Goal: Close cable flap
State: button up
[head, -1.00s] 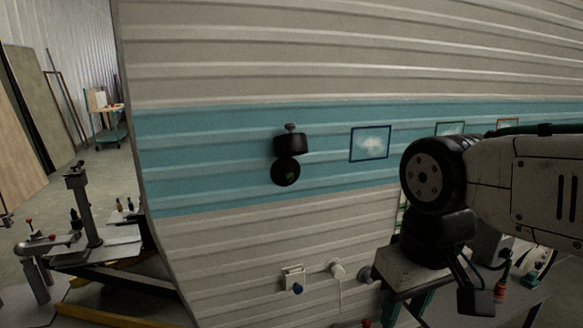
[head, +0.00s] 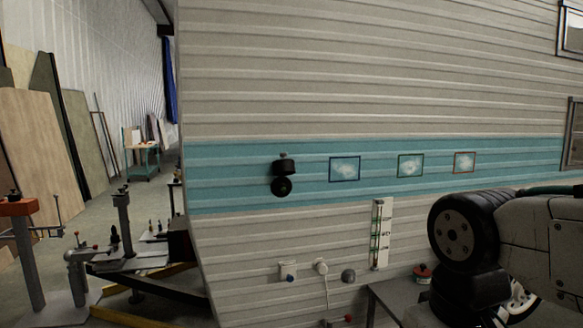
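The camper wall (head: 400,90) carries several small fittings. On its teal band is a black fitting, with a cap-like upper part (head: 284,166) above a round dark lower part (head: 281,187). Below the band are a small white box (head: 287,270), a round white fitting (head: 321,266) with a cord hanging from it, and a grey dome (head: 348,276). I cannot tell for sure which is the cable flap. My arm is at the lower right, apart from these fittings. My gripper (head: 490,318) is mostly hidden at the bottom edge, and its finger opening cannot be made out.
A grey bench (head: 395,296) stands against the wall at lower right. Three framed pictures and a white gauge strip (head: 381,234) are on the wall. A trailer hitch and stands (head: 125,245) are at left, with open floor behind them.

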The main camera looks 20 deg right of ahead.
aim_at(283, 166)
jog(key=u, duration=0.95)
jog(key=i, duration=1.95)
jog(key=z, duration=1.2)
jog(key=i, duration=0.65)
jog(key=z, duration=1.25)
jog(key=k, duration=1.15)
jog(key=u, duration=0.15)
jog(key=i, duration=0.4)
jog(key=u, duration=0.15)
